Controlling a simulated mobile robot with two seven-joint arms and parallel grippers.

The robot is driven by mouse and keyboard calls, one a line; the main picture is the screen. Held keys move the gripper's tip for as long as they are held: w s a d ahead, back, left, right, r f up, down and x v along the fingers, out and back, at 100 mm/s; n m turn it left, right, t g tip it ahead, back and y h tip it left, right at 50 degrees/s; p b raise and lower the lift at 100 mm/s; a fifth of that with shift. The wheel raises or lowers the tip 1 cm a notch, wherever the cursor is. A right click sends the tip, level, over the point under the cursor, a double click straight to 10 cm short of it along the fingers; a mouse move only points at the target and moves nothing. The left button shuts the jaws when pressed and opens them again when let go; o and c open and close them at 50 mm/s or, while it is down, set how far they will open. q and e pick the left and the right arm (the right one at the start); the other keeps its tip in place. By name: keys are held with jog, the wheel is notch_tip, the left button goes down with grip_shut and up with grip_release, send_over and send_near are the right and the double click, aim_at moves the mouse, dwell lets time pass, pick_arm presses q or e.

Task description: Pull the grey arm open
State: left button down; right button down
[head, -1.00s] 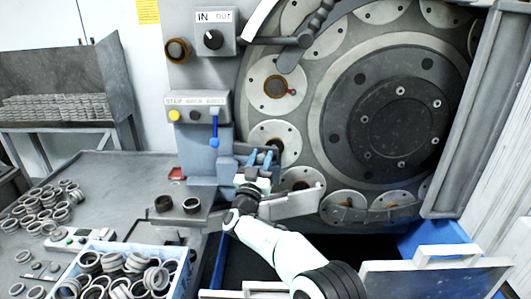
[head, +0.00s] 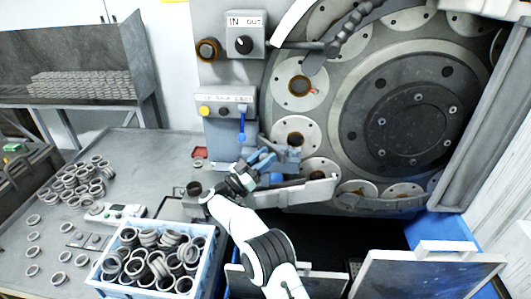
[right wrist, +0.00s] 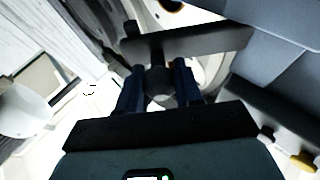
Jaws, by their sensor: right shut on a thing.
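The grey arm (head: 284,155) is a short grey bar at the front of the machine, below the button box and beside the lower left of the big wheel. My right gripper (head: 262,159) has its blue fingers at the left end of this arm. In the right wrist view, the two dark blue fingers (right wrist: 158,82) are shut on either side of a round dark knob (right wrist: 159,92), with a dark bar just beyond it. How the knob joins the arm is partly hidden. My left gripper is in neither view now.
A blue crate of rings (head: 117,283) stands at the front. Loose rings (head: 75,180) lie on the table (head: 150,150) at left.

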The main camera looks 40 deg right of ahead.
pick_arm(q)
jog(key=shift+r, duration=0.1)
pick_arm(e)
jog(key=shift+r, duration=0.4)
jog(key=c, duration=0.8)
grip_release()
jog(key=shift+f, duration=0.15)
jog(key=shift+r, duration=0.5)
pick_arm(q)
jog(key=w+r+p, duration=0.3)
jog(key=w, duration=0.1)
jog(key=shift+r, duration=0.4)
pick_arm(e)
notch_tip(320, 180, up, 19)
